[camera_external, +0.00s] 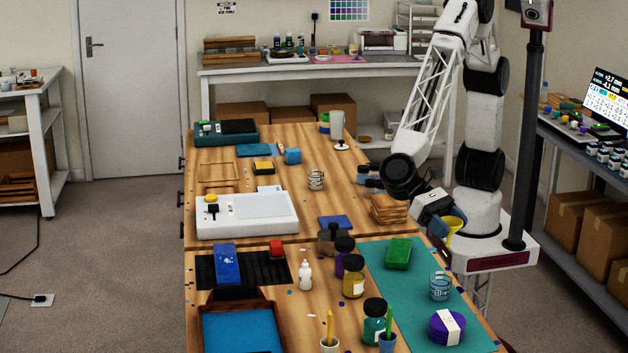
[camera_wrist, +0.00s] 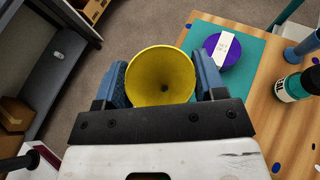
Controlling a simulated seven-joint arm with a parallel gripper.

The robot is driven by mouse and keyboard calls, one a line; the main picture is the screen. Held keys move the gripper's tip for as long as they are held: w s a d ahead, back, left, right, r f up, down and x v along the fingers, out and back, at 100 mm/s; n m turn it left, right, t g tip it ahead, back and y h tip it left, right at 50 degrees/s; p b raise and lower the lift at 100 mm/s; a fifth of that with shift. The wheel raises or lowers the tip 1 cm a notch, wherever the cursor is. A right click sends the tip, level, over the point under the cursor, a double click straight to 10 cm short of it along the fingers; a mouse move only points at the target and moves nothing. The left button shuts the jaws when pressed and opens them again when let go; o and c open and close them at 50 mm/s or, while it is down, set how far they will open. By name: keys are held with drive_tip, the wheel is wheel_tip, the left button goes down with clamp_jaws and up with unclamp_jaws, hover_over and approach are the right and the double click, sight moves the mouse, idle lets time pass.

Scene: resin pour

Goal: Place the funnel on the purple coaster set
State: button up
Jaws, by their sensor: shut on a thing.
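The yellow funnel (camera_wrist: 160,78) is held between the two blue fingers of my gripper (camera_wrist: 160,84), with its wide mouth toward the wrist camera. In the external view the funnel (camera_external: 453,226) shows at my gripper (camera_external: 440,217), beside the right edge of the table. The purple coaster set (camera_external: 447,327) is a round stack with a white band, lying on the teal mat near the table's front right. It also shows in the wrist view (camera_wrist: 214,52), beyond the right finger and apart from the funnel.
The teal mat (camera_external: 418,290) also carries a green block (camera_external: 398,253) and a clear glass (camera_external: 440,286) behind the coasters. A green-labelled jar (camera_external: 375,322) and a blue cup (camera_external: 388,343) stand left of the coasters. Bare mat surrounds the coaster set.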

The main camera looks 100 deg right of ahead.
drive_tip(key=s+a+f, duration=0.2)
drive_tip(key=s+f, duration=0.1)
drive_tip(key=f, duration=0.2)
drive_tip(key=shift+n+g, duration=0.3)
drive_tip(key=shift+a, duration=0.1)
hover_over(448, 320)
drive_tip(key=shift+a+f, duration=0.1)
drive_tip(key=shift+f, duration=0.65)
drive_tip(key=shift+f, duration=0.1)
idle(0.4)
drive_tip(key=shift+f, duration=1.65)
drive_tip(key=shift+f, duration=0.15)
drive_tip(key=o, duration=0.9)
